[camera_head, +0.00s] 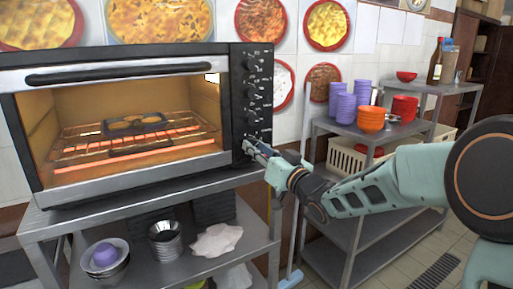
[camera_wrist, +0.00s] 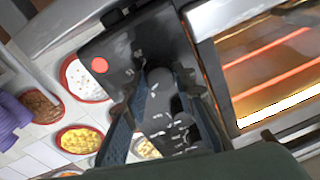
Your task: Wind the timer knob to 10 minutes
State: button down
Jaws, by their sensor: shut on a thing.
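The oven (camera_head: 130,115) stands on the steel table with its control panel (camera_head: 252,75) on the right side. Several black knobs run down the panel. My gripper (camera_head: 250,147) reaches in from the right to the lowest knob. In the wrist view the black timer knob (camera_wrist: 160,82) lies between the fingers of my gripper (camera_wrist: 165,105), with white marks around it. My gripper is shut on this knob. Its pointer and exact setting are too small to read. A red lamp (camera_wrist: 99,65) on the panel shows beside the fingers.
The oven's inside glows orange, with a rack (camera_head: 135,135) and a dark pan (camera_head: 135,122). Below are bowls (camera_head: 105,257) and a white cloth (camera_head: 217,240). To the right a steel shelf (camera_head: 335,124) holds purple cups (camera_head: 345,108) and orange bowls (camera_head: 371,119).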

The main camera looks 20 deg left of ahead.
jog(key=shift+m+t, duration=0.3)
jog(key=shift+m, duration=1)
jog(key=c, duration=1.6)
grip_release()
jog(key=v, duration=1.2)
jog(key=shift+s+r, duration=0.1)
